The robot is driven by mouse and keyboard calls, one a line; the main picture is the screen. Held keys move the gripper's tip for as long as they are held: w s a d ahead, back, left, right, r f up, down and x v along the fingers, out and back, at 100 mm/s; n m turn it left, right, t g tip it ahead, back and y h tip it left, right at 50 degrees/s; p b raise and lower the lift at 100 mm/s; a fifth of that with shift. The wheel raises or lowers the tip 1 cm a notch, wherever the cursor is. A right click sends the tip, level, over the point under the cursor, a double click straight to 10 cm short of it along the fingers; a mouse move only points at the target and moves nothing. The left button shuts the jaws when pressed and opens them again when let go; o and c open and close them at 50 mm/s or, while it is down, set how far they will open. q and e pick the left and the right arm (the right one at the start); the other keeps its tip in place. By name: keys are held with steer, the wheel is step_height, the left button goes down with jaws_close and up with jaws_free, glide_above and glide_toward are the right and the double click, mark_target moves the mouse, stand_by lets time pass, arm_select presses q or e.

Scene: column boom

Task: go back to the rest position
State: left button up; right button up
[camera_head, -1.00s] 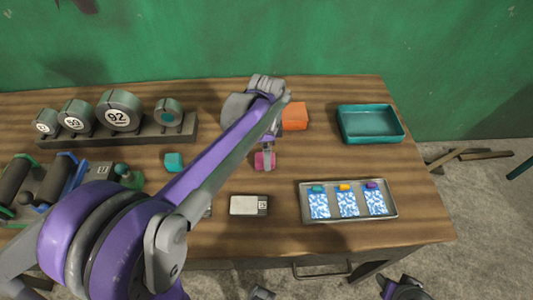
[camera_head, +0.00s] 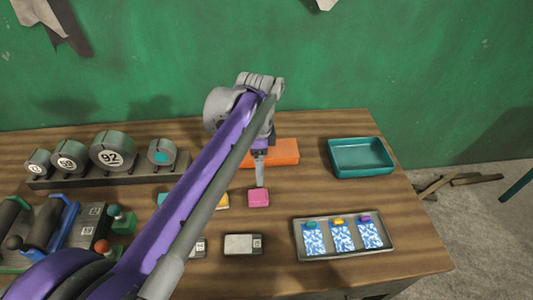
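My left arm crosses the view from the lower left to the middle. Its gripper (camera_head: 260,178) hangs pointing down over the table (camera_head: 300,192), just behind and above a pink block (camera_head: 259,198). The gripper is seen edge-on, so its opening is hidden; the pink block stands on the table and does not appear held. My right gripper is outside the view.
An orange block (camera_head: 286,152) is behind the gripper. A teal tray (camera_head: 361,173) stands back right, a metal tray (camera_head: 388,251) with several patterned cards front right. Numbered rollers (camera_head: 113,151) line the back left. A small device (camera_head: 243,244) lies in front; a green wall (camera_head: 300,60) stands behind.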

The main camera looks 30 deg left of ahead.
arm_select(q)
steer(key=s+d+f+n+t+p, duration=0.1)
steer(key=s+d+f+n, duration=0.1)
steer(key=s, duration=0.3)
steer(key=s+d+f+n+t+p, duration=0.1)
steer(key=s+d+f+n+t, duration=0.1)
steer(key=s+n, duration=0.3)
steer(key=s+d+f+n+t+p, duration=0.1)
steer(key=s+d+f+n+t, duration=0.1)
steer(key=s+f+n, duration=0.2)
steer(key=shift+s+f, duration=0.1)
steer(key=shift+s, duration=0.5)
steer(key=shift+s+d+f+n, duration=0.2)
steer(key=shift+s+f+n, duration=0.1)
steer(key=shift+f, duration=0.05)
